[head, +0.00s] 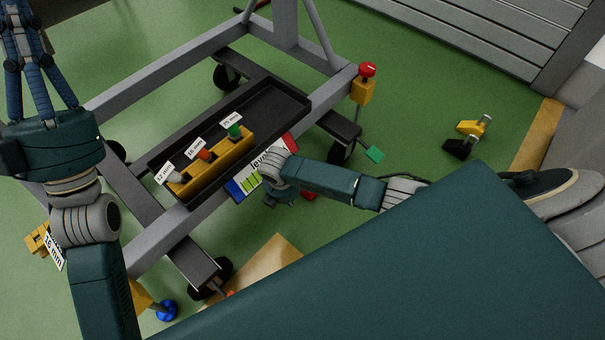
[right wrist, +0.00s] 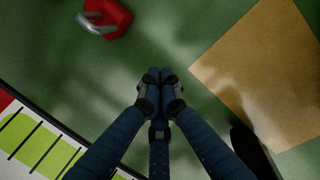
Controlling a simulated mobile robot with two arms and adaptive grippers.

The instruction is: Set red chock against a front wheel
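The red chock (right wrist: 108,18) with a grey handle lies on the green floor at the top of the right wrist view. In the head view a small red part of it (head: 309,196) shows beside my right wrist, mostly hidden. My right gripper (right wrist: 160,76) has its fingers together, empty, above bare floor and apart from the chock. My left gripper (head: 28,25) is raised at the top left, its fingertips near or past the picture edge. Dark cart wheels show at the near end (head: 222,272), right (head: 340,151) and far left (head: 227,78); I cannot tell which are front.
The grey cart frame (head: 165,72) carries a black tray (head: 285,103) with a yellow labelled holder (head: 233,152). A level card (right wrist: 40,140) hangs close to my right gripper. Yellow and black chocks (head: 470,128) (head: 459,148) lie at right. A tan floor patch (right wrist: 265,75) is nearby.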

